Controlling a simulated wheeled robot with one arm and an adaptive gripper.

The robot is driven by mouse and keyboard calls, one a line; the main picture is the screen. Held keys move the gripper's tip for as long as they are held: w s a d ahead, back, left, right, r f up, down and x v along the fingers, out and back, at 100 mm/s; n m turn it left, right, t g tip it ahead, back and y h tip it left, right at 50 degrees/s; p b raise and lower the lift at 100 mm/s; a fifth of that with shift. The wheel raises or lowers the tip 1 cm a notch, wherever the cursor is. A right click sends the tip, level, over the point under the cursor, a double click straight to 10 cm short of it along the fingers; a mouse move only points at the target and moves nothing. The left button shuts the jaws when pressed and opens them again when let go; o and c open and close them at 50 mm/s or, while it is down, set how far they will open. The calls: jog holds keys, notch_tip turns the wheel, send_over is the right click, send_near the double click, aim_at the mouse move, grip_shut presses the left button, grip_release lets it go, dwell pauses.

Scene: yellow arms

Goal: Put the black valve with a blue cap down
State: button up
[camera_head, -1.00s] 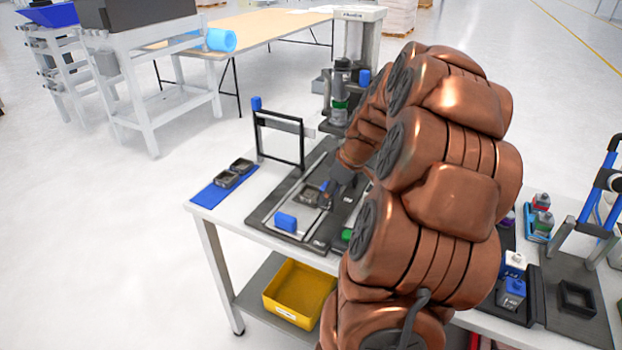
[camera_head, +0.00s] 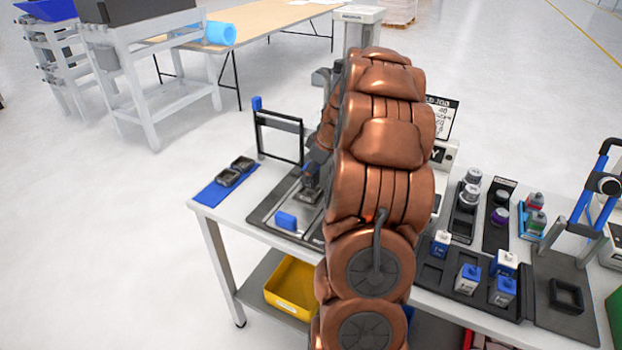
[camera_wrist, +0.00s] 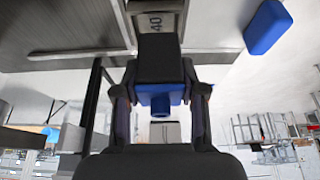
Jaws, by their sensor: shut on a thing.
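The black valve with a blue cap (camera_wrist: 158,60) is between my gripper's fingers in the wrist view, with its black body toward the top of the picture and its blue part (camera_wrist: 160,93) below. My gripper (camera_wrist: 160,76) is shut on it. In the head view my gripper (camera_head: 311,172) is small and partly hidden by my copper arm, over the left part of the dark fixture plate (camera_head: 262,214). The valve cannot be made out clearly there. Whether it touches the plate cannot be told.
A blue block (camera_head: 286,221) lies on the plate's front; a black upright frame (camera_head: 280,123) stands behind. A blue mat (camera_head: 211,193) with two black trays is at the left table end. Trays with several bottles (camera_head: 468,279) fill the right. A yellow bin (camera_head: 292,287) sits below.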

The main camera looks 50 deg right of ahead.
jog(key=shift+w+d, duration=0.1)
jog(key=shift+w, duration=0.25)
notch_tip(320, 180, down, 3)
jog(key=shift+s+r+p, duration=0.1)
jog(key=shift+p, duration=0.9)
jog(key=shift+f, duration=0.4)
jog(key=shift+f, duration=0.2)
jog(key=o, duration=1.2)
jog(key=shift+r, duration=0.2)
